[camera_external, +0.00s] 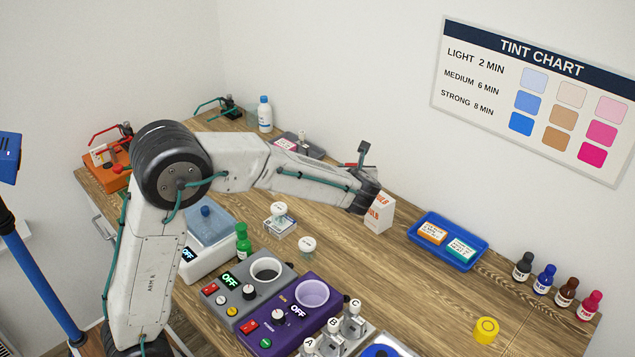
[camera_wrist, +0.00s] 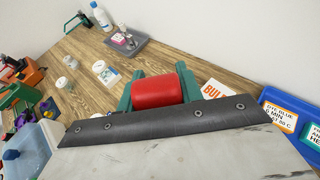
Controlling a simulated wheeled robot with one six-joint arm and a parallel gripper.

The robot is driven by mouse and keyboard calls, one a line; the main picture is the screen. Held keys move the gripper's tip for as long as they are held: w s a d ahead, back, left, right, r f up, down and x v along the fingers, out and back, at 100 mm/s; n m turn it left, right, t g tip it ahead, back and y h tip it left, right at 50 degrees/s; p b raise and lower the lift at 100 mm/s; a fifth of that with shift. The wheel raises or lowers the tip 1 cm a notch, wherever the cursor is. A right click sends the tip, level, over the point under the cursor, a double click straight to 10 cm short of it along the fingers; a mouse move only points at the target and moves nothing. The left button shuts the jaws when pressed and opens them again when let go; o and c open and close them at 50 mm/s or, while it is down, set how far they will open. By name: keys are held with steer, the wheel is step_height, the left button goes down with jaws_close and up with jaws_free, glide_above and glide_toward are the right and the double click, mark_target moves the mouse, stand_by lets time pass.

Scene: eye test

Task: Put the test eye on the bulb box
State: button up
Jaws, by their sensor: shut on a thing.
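The bulb box (camera_external: 382,219) is a small white upright box with red lettering on the table, right below the end of my arm. In the wrist view the bulb box (camera_wrist: 216,90) shows only in part, right of my gripper and cut off by the dark wrist edge. My gripper (camera_external: 366,197) is over the box's upper left in the external view; the gap between them cannot be told. In the wrist view my gripper (camera_wrist: 158,77) shows teal sides with a red cylinder between them. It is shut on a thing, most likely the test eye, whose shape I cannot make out.
A blue tray (camera_external: 420,254) with two small boxes lies right of the bulb box. Several small bottles (camera_external: 545,278) stand at the right. The wood beside the bulb box is bare.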

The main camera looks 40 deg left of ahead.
steer(key=s+d+f, duration=0.1)
steer(key=s+d, duration=0.2)
glide_above(383, 196)
step_height(383, 196, down, 4)
steer(key=shift+r, duration=0.25)
steer(key=shift+f, duration=1.75)
steer(key=shift+f, duration=0.15)
steer(key=o, duration=1.1)
steer(key=shift+c, duration=0.2)
